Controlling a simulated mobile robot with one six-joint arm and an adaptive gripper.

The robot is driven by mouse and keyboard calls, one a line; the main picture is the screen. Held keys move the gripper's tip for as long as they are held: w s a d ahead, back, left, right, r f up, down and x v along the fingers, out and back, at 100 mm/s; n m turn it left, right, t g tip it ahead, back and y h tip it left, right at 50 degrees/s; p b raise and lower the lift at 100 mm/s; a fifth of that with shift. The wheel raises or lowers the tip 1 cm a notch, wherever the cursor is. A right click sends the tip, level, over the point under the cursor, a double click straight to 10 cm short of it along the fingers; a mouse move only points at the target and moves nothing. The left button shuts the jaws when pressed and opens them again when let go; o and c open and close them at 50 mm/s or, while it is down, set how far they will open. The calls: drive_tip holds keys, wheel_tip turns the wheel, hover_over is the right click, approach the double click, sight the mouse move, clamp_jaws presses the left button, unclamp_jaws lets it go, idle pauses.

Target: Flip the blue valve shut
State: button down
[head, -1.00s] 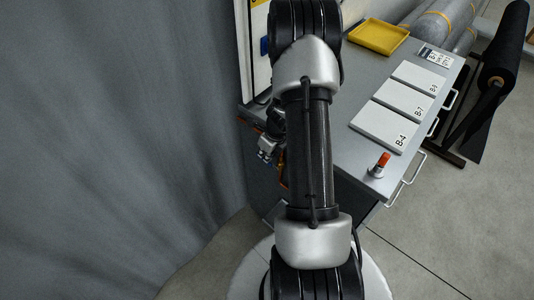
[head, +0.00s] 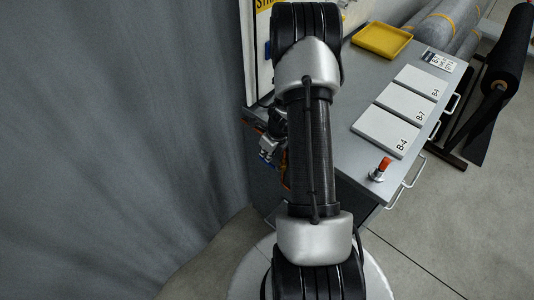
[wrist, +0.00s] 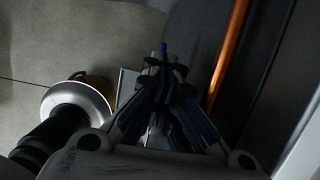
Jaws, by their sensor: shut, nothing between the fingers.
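My gripper (head: 267,150) hangs low beside the left end of the grey bench, partly behind my arm in the head view. In the wrist view my gripper (wrist: 163,68) is shut and empty, its blue-striped fingers drawn together at the tips. A small blue bit (wrist: 163,46) shows just beyond the fingertips; I cannot tell whether it is the valve or part of a finger. A copper-orange pipe (wrist: 230,50) runs to the right of the fingers, apart from them. No blue valve can be made out for certain in either view; my arm hides part of that area.
A grey curtain (head: 110,130) fills the left side. The bench top (head: 345,165) carries white labelled plates (head: 387,130), a yellow tray (head: 382,40) and an orange-topped item (head: 381,169) near its front corner. Drawer handles (head: 405,185) stick out at right. Floor (head: 430,240) is clear at lower right.

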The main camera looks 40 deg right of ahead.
wheel_tip(320, 180, up, 14)
drive_tip(key=p, duration=0.9)
